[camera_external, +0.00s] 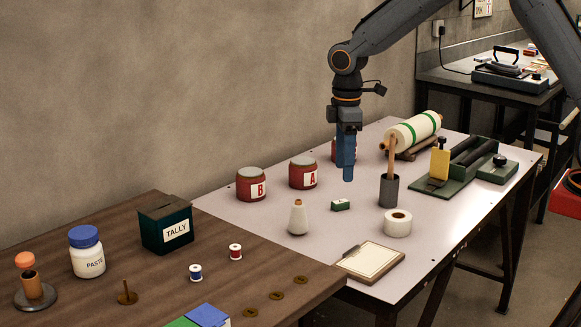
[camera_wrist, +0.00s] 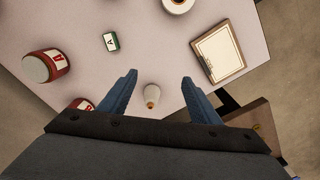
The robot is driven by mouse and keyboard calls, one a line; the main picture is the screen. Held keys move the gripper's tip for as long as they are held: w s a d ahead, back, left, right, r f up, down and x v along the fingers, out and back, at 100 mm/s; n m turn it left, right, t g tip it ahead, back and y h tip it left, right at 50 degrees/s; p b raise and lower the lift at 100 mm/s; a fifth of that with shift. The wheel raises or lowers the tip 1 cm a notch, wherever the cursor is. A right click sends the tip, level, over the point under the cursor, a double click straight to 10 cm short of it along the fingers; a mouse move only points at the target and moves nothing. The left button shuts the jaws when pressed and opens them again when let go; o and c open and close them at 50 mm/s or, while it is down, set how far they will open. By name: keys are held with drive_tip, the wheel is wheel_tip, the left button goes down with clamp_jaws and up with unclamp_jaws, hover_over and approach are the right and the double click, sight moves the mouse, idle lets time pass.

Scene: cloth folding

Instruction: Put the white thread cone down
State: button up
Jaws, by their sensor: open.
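The white thread cone (camera_external: 298,218) stands upright on the pale table (camera_external: 262,216), near the edge beside the brown wooden table. My gripper (camera_external: 347,172) is above the pale table, up and to the right of the cone in the external view, and apart from it. In the wrist view the cone (camera_wrist: 152,95) shows its orange-brown tip between the two blue fingers of my gripper (camera_wrist: 158,82). The fingers are wide apart and empty, and touch nothing.
Red tins (camera_external: 251,184) stand behind the cone. A green block (camera_external: 341,205), a white tape roll (camera_external: 397,222) and a clipboard (camera_external: 371,262) lie to its right. A grey cup (camera_external: 389,190) holds a wooden-handled tool. The brown table (camera_external: 75,293) holds a tally box (camera_external: 166,228) and spools.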

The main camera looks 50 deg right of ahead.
drive_tip(key=s+d+m, duration=0.3)
drive_tip(key=s, duration=0.6)
drive_tip(key=s+d+m, duration=0.3)
drive_tip(key=s+d, duration=0.1)
drive_tip(key=s, duration=0.5)
drive_tip(key=s+d+m, duration=0.3)
drive_tip(key=s+d, duration=0.1)
drive_tip(key=s, duration=0.5)
drive_tip(key=shift+f, duration=0.4)
drive_tip(key=a+f+b, duration=0.3)
drive_tip(key=f+b, duration=0.1)
drive_tip(key=b, duration=0.2)
drive_tip(key=a+f+n+b, duration=0.1)
drive_tip(key=a+f+b, duration=0.2)
drive_tip(key=b, duration=0.4)
drive_tip(key=a+f+n+b, duration=0.1)
drive_tip(key=a+f+b, duration=0.2)
drive_tip(key=f+b, duration=0.2)
drive_tip(key=shift+w+f+y+b, duration=0.1)
drive_tip(key=shift+w+y+b, duration=0.15)
drive_tip(key=shift+b, duration=1)
drive_tip(key=shift+s+a+f+n+b, duration=0.2)
drive_tip(key=shift+s+n+b, duration=0.1)
drive_tip(key=shift+b, duration=0.15)
drive_tip(key=shift+r, duration=0.1)
idle(0.4)
